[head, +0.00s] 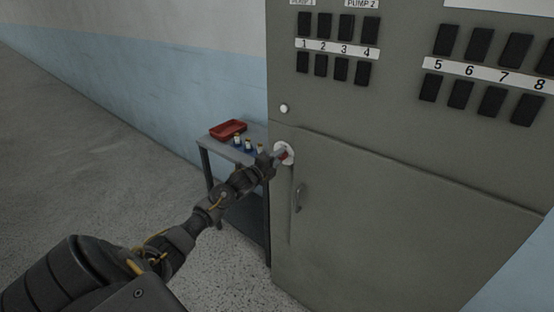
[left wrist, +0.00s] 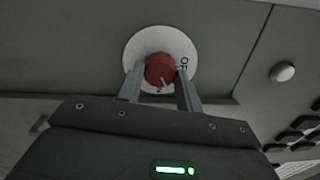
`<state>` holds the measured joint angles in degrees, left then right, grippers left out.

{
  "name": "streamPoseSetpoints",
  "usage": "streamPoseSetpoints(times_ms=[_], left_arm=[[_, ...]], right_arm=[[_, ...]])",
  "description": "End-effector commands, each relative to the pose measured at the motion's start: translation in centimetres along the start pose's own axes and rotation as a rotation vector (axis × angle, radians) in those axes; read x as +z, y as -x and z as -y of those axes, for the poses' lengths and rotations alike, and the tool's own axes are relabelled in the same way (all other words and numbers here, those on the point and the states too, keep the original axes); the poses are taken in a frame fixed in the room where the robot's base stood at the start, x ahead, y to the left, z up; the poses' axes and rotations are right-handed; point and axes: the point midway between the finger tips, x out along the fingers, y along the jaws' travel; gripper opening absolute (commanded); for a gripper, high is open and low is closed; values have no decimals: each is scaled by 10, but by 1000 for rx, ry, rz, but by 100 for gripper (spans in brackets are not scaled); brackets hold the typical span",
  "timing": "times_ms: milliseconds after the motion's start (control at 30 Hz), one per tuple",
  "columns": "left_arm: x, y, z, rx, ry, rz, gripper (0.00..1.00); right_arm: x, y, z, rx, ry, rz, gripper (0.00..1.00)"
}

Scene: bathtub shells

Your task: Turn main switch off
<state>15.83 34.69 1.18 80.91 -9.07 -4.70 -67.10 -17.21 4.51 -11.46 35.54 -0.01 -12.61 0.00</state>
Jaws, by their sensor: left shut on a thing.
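The main switch is a red knob (left wrist: 160,70) on a round white plate (left wrist: 144,44) with "OFF" lettering at its right in the left wrist view. In the head view the white plate (head: 290,150) sits at the left edge of the grey cabinet's front, with the red knob partly hidden by my gripper. My left gripper (left wrist: 160,78) is shut on the red knob, one finger on each side. It also shows in the head view (head: 277,157). A white mark on the knob points toward the lower part of the plate in the left wrist view. My right gripper is not in view.
The grey cabinet (head: 390,190) carries several black switches, a round white button (head: 283,108) above the knob and a door handle (head: 298,198) below it. A small table (head: 257,133) with a red tray (head: 228,129) and several small bottles stands left of the cabinet. Open floor lies at left.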

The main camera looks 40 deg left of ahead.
Motion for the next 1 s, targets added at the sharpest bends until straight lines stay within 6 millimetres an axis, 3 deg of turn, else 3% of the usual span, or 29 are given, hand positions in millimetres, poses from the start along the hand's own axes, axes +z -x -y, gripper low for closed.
streamPoseSetpoints(times_ms=[1000], left_arm=[[0,0,0,2,917,2,13]], right_arm=[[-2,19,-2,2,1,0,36]])
